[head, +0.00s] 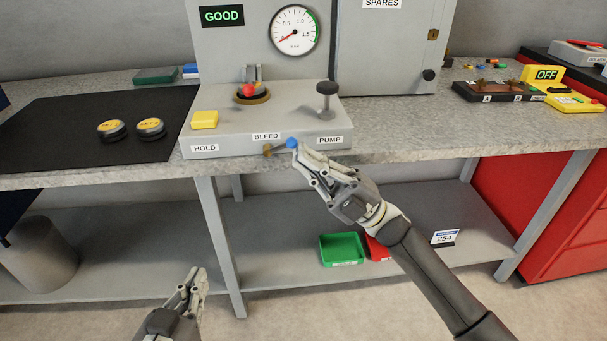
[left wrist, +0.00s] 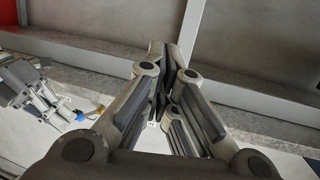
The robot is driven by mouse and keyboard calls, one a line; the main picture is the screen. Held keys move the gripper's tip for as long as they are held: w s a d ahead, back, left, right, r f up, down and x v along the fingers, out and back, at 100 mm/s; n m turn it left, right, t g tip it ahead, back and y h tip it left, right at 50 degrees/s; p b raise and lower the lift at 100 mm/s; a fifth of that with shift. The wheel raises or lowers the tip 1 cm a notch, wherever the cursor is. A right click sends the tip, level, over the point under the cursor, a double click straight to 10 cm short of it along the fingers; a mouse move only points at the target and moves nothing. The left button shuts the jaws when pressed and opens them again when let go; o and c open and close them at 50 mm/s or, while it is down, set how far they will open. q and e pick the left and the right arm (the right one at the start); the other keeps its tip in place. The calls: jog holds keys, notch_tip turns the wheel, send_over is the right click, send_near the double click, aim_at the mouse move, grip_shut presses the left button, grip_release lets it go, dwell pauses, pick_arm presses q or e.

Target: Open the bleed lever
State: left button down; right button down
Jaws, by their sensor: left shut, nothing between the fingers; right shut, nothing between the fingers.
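The bleed lever shows in the head view as a blue knob (head: 292,143) with a brass fitting (head: 267,150) to its left, on the front face of the grey test stand (head: 230,147) under the BLEED label (head: 266,136). My right gripper (head: 300,148) is shut and empty, its fingertips at the blue knob; I cannot tell if they touch it. In the left wrist view the blue knob (left wrist: 80,116) is at the left, near the right gripper. My left gripper (head: 194,274) is shut and empty, low in front of the bench, away from the lever. It also shows in the left wrist view (left wrist: 164,48).
The stand carries a yellow button (head: 204,119), a black pump knob (head: 327,88) and a gauge (head: 295,30) reading near zero. Two round parts lie on the black mat (head: 60,130). A green bin (head: 342,249) sits on the lower shelf. The bench edge runs above my left gripper.

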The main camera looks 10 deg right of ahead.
pick_arm(q)
jog(key=shift+s+a+f+g+y+p, duration=0.15)
jog(key=shift+s+f+g, duration=0.2)
jog(key=shift+f, duration=0.3)
jog(key=shift+s+a+f+g+y+p, duration=0.1)
jog(key=shift+s+a+f+g, duration=0.15)
jog(key=shift+f+g, duration=0.35)
jog(key=shift+s+a+f+g+y+p, duration=0.15)
jog(key=shift+s+f+g, duration=0.15)
jog(key=shift+f, duration=0.45)
pick_arm(e)
jog(key=shift+a+r, duration=0.15)
jog(key=shift+r, duration=0.45)
jog(key=shift+g, duration=0.3)
